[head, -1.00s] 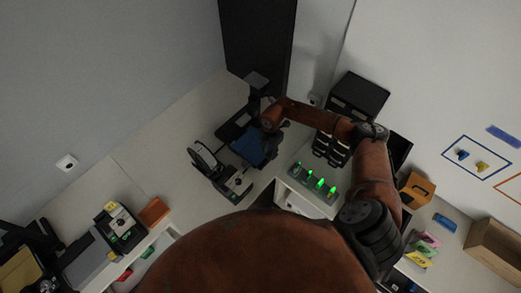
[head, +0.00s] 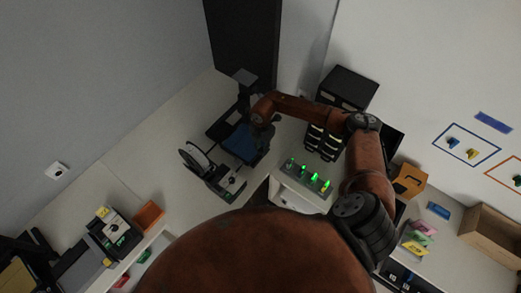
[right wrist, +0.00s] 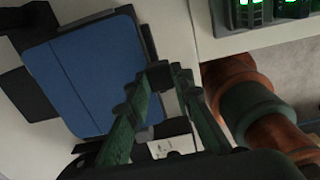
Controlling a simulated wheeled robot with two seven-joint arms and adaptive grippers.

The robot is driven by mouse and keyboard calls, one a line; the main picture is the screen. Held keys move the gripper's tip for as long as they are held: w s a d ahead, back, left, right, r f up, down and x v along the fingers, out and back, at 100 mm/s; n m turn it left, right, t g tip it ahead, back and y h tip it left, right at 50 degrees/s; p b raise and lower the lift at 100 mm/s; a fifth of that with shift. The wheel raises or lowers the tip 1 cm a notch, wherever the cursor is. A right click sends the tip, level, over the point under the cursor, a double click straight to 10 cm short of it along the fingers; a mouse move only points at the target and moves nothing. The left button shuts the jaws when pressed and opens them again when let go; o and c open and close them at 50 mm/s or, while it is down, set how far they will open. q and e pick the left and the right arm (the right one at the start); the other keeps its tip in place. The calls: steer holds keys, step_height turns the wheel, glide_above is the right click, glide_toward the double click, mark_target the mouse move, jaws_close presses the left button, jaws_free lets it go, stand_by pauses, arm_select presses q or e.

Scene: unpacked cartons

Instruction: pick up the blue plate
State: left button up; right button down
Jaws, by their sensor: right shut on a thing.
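The blue plate (head: 239,143) lies at the dark printer on the left counter, partly covered by my right gripper in the head view. In the right wrist view the blue plate (right wrist: 85,72) fills the left side, flat, with a dark rim along its right side. My left gripper is not in view.
A white spool (head: 196,157) stands close left of the plate. A grey panel with green-lit pegs (head: 309,176) is to the right. A black drawer unit (head: 348,88) stands behind my right arm. The counter at left is partly clear.

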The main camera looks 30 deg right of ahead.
steer(key=s+a+r+b, duration=0.5)
steer(key=s+a+r, duration=0.4)
steer(key=s+r, duration=0.1)
steer(key=shift+s+r+b, duration=0.3)
steer(key=shift+s+r, duration=0.1)
steer(key=shift+r, duration=0.5)
